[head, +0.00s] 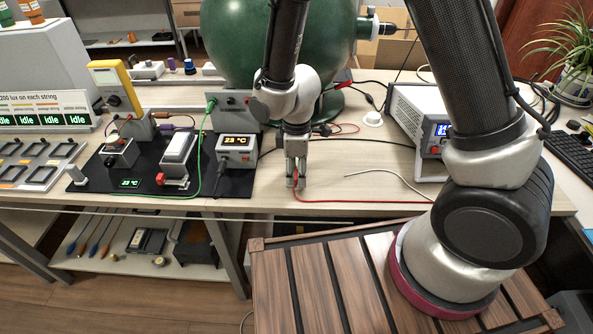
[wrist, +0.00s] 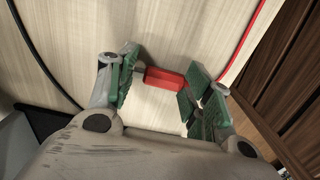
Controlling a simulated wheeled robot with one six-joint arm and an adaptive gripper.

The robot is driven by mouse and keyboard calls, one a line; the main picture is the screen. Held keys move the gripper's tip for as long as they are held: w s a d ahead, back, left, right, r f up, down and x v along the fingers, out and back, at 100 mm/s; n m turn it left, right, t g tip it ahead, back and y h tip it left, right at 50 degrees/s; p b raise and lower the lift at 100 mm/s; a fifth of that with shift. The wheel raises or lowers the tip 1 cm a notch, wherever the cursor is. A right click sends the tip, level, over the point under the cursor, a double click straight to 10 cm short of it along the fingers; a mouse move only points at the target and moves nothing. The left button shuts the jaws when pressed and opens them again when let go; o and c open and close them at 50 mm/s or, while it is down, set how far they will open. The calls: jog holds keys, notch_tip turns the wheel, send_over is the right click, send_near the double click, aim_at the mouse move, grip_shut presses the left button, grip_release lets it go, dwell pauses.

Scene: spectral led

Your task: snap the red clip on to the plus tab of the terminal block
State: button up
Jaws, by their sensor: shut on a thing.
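My gripper (head: 296,180) is low over the front part of the table, right of the black mat. In the wrist view, the red clip (wrist: 165,78) lies crosswise between the green finger pads of my gripper (wrist: 160,85), its grey metal end toward the left finger. In the head view the clip is mostly hidden by the fingers. A red lead (head: 350,200) runs right from the gripper along the table; it also shows in the wrist view (wrist: 245,42). I cannot surely pick out the terminal block or its plus tab.
A black mat (head: 100,180) holds small instruments, including a display box (head: 236,151). A grey box (head: 237,108) with a green lead (head: 207,135) stands behind. A green sphere (head: 275,45) is at the back, a white power unit (head: 415,125) at right.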

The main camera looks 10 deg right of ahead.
aim_at(296, 173)
jog(key=shift+r, duration=1.5)
jog(key=shift+a, duration=0.1)
jog(key=s+a, duration=0.2)
jog(key=a, duration=0.3)
jog(key=s+a, duration=0.2)
jog(key=a, duration=0.2)
jog(key=s+a, duration=0.2)
jog(key=a, duration=0.3)
jog(key=shift+s+a+r, duration=0.15)
jog(key=shift+a+r, duration=0.1)
jog(key=shift+a, duration=0.1)
jog(key=shift+w+d, duration=0.2)
jog(key=shift+w, duration=0.75)
jog(key=shift+w+d, duration=0.2)
jog(key=shift+w, duration=0.7)
jog(key=shift+w+d, duration=0.2)
jog(key=shift+w, duration=0.75)
